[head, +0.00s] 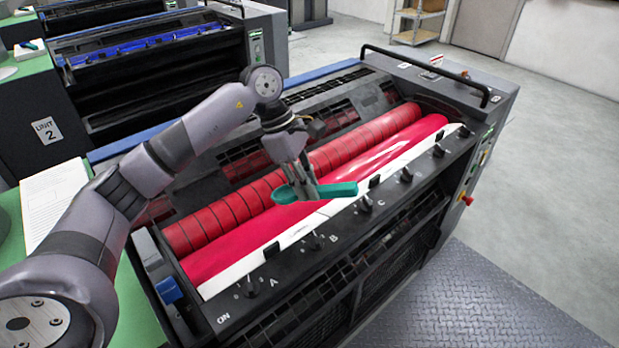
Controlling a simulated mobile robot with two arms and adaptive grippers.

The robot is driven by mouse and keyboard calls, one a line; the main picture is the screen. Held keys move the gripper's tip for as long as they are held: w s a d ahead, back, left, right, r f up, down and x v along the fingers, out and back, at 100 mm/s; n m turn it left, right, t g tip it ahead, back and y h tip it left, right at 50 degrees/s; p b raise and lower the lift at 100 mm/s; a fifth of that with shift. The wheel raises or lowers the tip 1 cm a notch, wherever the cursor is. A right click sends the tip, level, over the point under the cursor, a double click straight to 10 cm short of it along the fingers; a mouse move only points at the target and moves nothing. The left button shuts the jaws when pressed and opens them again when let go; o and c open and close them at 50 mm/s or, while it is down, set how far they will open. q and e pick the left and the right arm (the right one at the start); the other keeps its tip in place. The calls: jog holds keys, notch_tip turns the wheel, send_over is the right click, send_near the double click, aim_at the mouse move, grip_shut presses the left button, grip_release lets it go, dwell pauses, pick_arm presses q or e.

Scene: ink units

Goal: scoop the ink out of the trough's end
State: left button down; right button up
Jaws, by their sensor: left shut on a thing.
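My left gripper (303,186) is shut on a teal scoop (335,190) and holds it over the middle of the trough. The scoop's wider part points right and its rounded other end shows left of the fingers. I cannot tell whether it touches anything below. The ink trough (395,170) runs diagonally from lower left to upper right, with a white strip along its front side. Red ink (225,255) lies along it beside a smooth red roller. A banded red roller (225,215) lies behind. My right gripper is not in view.
Several black keys (365,204) stand along the front ledge marked A, B and C. A black handle bar (425,70) rises at the back right. A blue block (168,290) sits at the near left end. Another press unit (150,60) stands behind.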

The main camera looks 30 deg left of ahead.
pick_arm(q)
jog(key=b, duration=0.6)
send_over(304, 222)
jog(key=a, duration=0.1)
notch_tip(304, 222, down, 7)
jog(key=shift+s+f, duration=0.1)
jog(key=shift+f, duration=0.1)
jog(key=shift+a+f, duration=0.2)
jog(key=shift+f, duration=0.25)
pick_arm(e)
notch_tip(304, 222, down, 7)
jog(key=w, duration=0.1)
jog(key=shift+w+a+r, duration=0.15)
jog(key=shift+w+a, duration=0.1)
pick_arm(q)
jog(key=shift+f+b, duration=0.6)
jog(key=shift+b, duration=0.15)
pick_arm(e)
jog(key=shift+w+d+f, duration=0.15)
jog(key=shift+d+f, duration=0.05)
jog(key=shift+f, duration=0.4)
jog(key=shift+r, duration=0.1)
pick_arm(q)
jog(key=shift+r+p, duration=1.45)
jog(key=shift+r, duration=0.9)
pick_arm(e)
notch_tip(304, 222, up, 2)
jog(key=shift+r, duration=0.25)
